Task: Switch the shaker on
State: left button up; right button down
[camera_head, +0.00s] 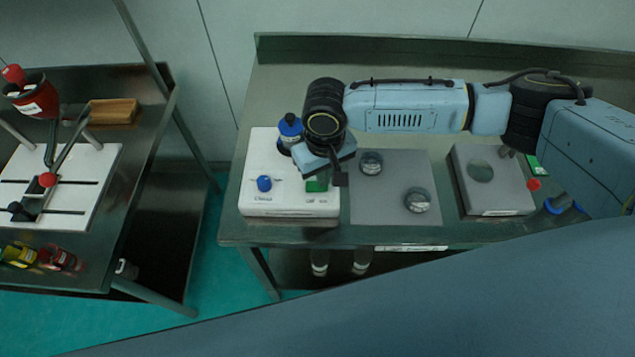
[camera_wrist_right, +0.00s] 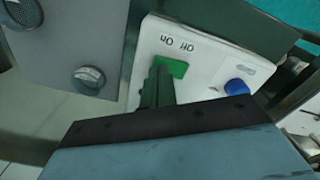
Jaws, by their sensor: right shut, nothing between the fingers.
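The shaker (camera_head: 290,206) is a white box at the left end of the steel bench. On its front are a blue knob (camera_head: 264,183) and a green switch (camera_head: 317,184) above the printed "Off On". In the right wrist view the green switch (camera_wrist_right: 172,67) and the blue knob (camera_wrist_right: 237,87) both show. My right gripper (camera_head: 339,179) is shut and empty, right at the green switch. In the right wrist view its fingertips (camera_wrist_right: 160,72) overlap the switch's edge; I cannot tell whether they touch it. My left gripper is not in view.
A grey mat (camera_head: 390,208) with two round sieves (camera_head: 417,200) lies right of the shaker. Further right is a grey device (camera_head: 495,199) with a round plate. A blue-capped bottle (camera_head: 290,128) stands at the shaker's back. A second table (camera_head: 90,220) stands left across a gap.

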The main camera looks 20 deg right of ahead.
jog(key=shift+f, duration=0.55)
jog(key=shift+s, duration=0.1)
notch_tip(320, 180, up, 7)
jog(key=p, duration=0.8)
jog(key=shift+p, duration=0.4)
dwell(0.4)
